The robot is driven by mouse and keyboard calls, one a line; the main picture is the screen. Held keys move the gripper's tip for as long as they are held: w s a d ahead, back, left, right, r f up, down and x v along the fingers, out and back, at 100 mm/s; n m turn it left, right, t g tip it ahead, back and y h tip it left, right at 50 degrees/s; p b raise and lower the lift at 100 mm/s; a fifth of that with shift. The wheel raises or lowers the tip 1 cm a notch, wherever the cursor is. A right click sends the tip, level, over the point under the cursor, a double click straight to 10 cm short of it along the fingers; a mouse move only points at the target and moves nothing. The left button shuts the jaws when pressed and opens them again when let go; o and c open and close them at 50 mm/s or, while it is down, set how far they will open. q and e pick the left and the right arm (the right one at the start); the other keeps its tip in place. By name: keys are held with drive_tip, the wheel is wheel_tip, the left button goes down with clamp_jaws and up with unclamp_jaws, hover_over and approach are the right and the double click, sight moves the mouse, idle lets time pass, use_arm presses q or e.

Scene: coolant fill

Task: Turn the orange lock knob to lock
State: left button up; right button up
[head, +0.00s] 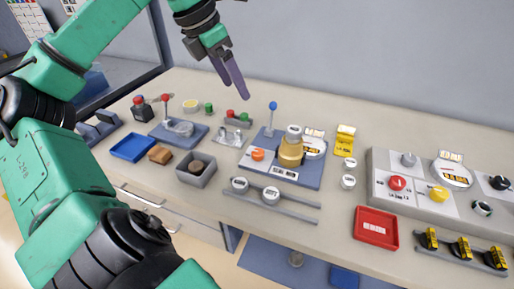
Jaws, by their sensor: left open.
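The orange knob (258,155) sits on a light label plate at the left part of a blue-grey base plate (304,178) in the middle of the bench. Beside it on the same plate stand a brass-coloured cylinder (291,152) with a grey top, a round dial, and a lever with a blue ball (273,105). My left gripper (238,92) hangs above the back of the bench, up and left of the knob and apart from it. It is open and empty, with its purple-grey fingers pointing down. My right gripper is not in view.
A grey panel with a red button (397,183) and yellow knob (438,194) stands to the right. A red tray (376,228), a rail with round caps (270,196), a grey box (196,168) and a blue tray (133,147) surround the plate. The wall is close behind.

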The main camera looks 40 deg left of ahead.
use_arm(q)
wheel_tip(320, 180, down, 10)
drive_tip(key=b, duration=0.8)
hover_over(257, 152)
drive_tip(key=s, duration=0.3)
drive_tip(key=f, duration=0.7)
drive_tip(key=shift+w+a+f, duration=0.15)
drive_tip(key=shift+a+f, duration=0.05)
drive_tip(key=shift+a, duration=0.1)
drive_tip(key=p+x, duration=0.2)
drive_tip(key=x, duration=0.2)
drive_tip(key=shift+w+f, duration=0.25)
drive_tip(key=shift+f, duration=0.05)
drive_tip(key=shift+w+f, duration=0.1)
drive_tip(key=shift+f, duration=0.4)
clamp_jaws()
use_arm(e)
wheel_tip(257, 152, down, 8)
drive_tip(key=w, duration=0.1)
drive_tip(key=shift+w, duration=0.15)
